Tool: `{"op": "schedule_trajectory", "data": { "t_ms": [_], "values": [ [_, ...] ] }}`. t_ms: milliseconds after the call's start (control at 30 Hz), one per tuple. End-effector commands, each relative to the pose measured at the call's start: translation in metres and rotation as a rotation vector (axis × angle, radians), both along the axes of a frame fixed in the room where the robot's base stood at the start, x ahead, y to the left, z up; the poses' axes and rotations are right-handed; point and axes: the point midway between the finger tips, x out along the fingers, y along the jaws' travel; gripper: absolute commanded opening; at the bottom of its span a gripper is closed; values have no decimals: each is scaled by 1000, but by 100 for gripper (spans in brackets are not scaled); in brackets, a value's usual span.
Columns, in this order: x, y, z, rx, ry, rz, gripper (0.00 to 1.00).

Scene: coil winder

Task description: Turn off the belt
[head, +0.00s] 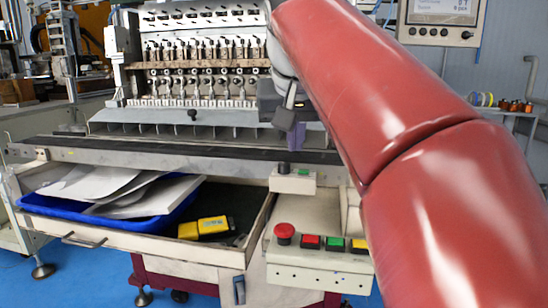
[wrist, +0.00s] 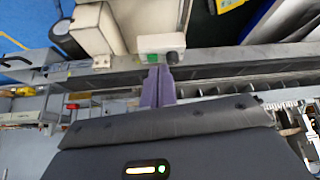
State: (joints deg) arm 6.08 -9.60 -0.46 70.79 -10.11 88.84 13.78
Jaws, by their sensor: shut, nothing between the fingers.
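The belt (head: 190,150) is a long dark strip running across the front of the winder. A small beige control box (head: 304,186) is fixed below its front edge, with a black knob (head: 284,168) and a green button (head: 304,171). In the wrist view the box shows its green button (wrist: 153,57) and dark knob (wrist: 173,57). My gripper (head: 294,146) is above the belt, behind and above the box in the head view. Its purple fingers are shut and empty; in the wrist view the fingertips (wrist: 158,68) appear just below the box. Contact cannot be told.
A lower panel (head: 320,257) carries a red mushroom button (head: 284,232) and several coloured buttons. An open drawer (head: 130,237) at left holds a blue tray (head: 60,208) with papers and a yellow item (head: 203,228). The winder's heads (head: 205,60) stand behind the belt.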

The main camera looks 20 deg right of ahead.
Motion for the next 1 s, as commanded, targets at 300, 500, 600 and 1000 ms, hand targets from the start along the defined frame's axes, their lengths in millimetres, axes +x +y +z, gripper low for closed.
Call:
{"op": "schedule_trajectory", "data": {
  "t_ms": [300, 500, 600, 1000],
  "values": [
    [15, -24, 54, 9, -30, -155, 0],
    [15, -28, 63, 13, -38, -187, 0],
    [15, -28, 63, 13, -39, -189, 0],
    [19, -31, 55, 12, -36, -187, 0]
  ]
}}
